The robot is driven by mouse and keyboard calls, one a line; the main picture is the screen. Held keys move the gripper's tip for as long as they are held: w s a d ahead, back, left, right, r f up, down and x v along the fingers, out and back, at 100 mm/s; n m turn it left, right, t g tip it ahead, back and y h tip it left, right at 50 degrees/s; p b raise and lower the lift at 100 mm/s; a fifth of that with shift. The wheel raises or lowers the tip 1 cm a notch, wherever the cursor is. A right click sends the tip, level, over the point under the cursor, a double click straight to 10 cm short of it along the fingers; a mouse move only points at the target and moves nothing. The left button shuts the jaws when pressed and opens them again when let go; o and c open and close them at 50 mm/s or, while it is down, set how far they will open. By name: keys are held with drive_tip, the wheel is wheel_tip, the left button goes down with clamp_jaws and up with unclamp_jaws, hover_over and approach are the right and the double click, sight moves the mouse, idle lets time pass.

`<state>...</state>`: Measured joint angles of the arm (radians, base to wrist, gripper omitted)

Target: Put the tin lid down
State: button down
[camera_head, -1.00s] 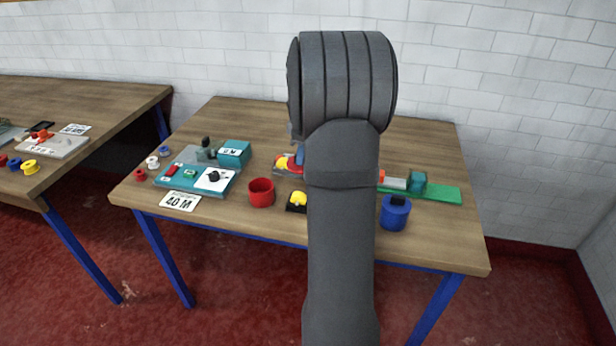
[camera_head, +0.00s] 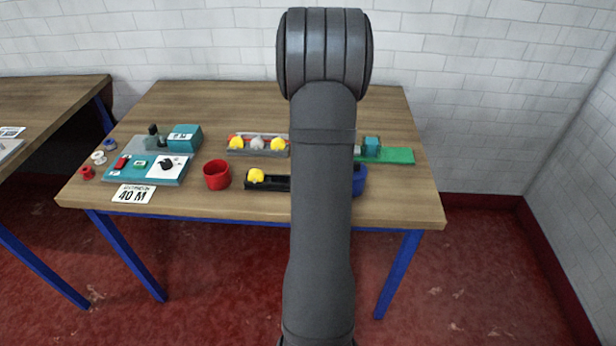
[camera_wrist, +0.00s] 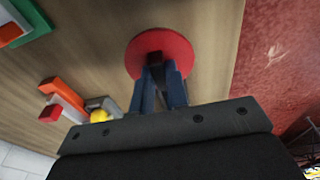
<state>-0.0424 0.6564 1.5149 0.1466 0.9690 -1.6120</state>
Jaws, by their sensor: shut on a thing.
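The tin lid is a flat red disc (camera_wrist: 138,52) with a dark knob at its middle, in the wrist view. My gripper (camera_wrist: 158,72) is shut on the lid's knob, its fingers reaching over the disc. Wooden tabletop shows around the lid; I cannot tell whether the lid touches it. In the head view my arm hides both gripper and lid. An open red tin (camera_head: 217,176) stands on the table left of my arm.
A blue container (camera_head: 360,181) is partly behind my arm. A tray of balls (camera_head: 258,152), a black holder with a yellow ball (camera_head: 266,184), a green strip (camera_head: 398,156) and a teal device (camera_head: 138,177) stand around. The tabletop (camera_head: 400,195) is bare at front right.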

drive_tip(key=shift+f, duration=1.7)
drive_tip(key=shift+f, duration=0.15)
drive_tip(key=c, duration=1.4)
unclamp_jaws()
drive_tip(key=shift+c, duration=0.2)
drive_tip(key=r, duration=0.4)
drive_tip(key=d+r, duration=0.1)
drive_tip(key=r, duration=0.7)
drive_tip(key=shift+d+r, duration=0.1)
drive_tip(key=shift+d, duration=0.1)
